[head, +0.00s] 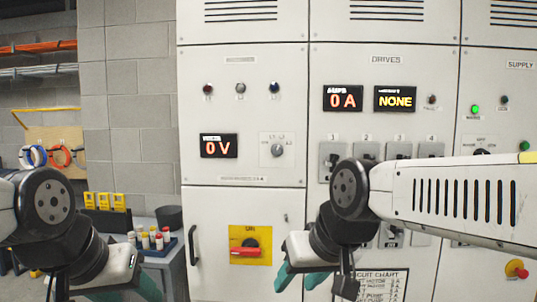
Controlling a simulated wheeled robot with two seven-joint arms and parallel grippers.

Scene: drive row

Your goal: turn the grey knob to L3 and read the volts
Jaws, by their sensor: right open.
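The grey knob (277,150) sits on a pale plate on the left cabinet, under small lettering too fine to read with certainty. Its pointer looks roughly upright, but I cannot tell which mark it is on. The volts display (218,146) to its left reads 0 V in red. My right gripper (299,280) has teal fingers, is open and empty, and hangs well below the knob, apart from it. My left gripper (140,289) is at the bottom left, partly cut off by the frame edge; its jaw gap does not show.
A yellow plate with a red handle (246,251) is below the knob. The DRIVES cabinet shows 0 A (343,98) and NONE (395,98). Its numbered switches (331,158) are partly behind my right arm. A bench (160,262) stands left.

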